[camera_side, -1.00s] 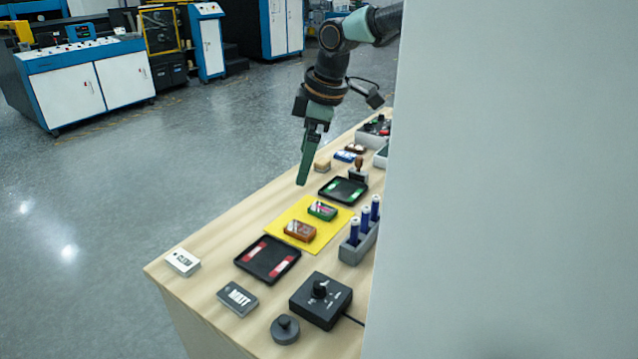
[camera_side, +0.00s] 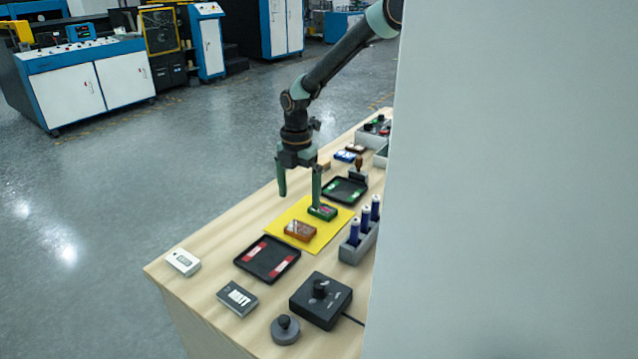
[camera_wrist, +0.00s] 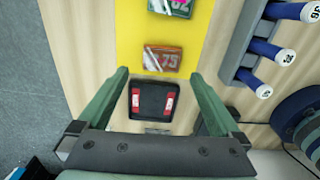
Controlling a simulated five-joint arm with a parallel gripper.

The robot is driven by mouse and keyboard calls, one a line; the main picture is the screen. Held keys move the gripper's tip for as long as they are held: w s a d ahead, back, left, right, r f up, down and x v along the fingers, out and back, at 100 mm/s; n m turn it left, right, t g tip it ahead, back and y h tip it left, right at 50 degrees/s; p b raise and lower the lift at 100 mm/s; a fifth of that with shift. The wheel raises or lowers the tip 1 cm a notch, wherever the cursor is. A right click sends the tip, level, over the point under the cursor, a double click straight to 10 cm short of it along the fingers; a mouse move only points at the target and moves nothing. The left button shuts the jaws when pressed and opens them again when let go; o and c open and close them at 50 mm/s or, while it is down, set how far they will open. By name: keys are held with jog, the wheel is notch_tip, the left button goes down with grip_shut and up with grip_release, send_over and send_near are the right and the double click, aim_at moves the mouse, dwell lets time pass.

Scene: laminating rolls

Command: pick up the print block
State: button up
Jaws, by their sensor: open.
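Two small blocks that may be the print block lie on a yellow mat (camera_side: 284,222). One is orange-brown (camera_side: 300,231) with a pale marking; the other is green-edged with a pink face (camera_side: 327,210). In the wrist view the orange-brown block (camera_wrist: 162,58) lies beyond my fingertips, and the pink-faced block (camera_wrist: 172,6) is cut by the top edge. I cannot tell which one the task names. My gripper (camera_side: 299,200) is open and empty, pointing down above the mat's far-left side. One finger overlaps the green-edged block in the side view; contact is unclear.
A black tray with red strips (camera_side: 249,262) lies nearer the camera; a black tray with green strips (camera_side: 330,191) lies farther back. A grey rack (camera_side: 352,254) holds blue tubes. A black knob box (camera_side: 335,309) and labelled blocks stand in front.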

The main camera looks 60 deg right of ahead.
aim_at(301, 227)
jog(key=f, duration=0.8)
jog(key=shift+s+a+f, duration=0.1)
jog(key=shift+s+f, duration=0.1)
jog(key=shift+c, duration=0.3)
jog(key=c, duration=1.1)
jog(key=shift+o, duration=0.2)
jog(key=shift+r, duration=0.2)
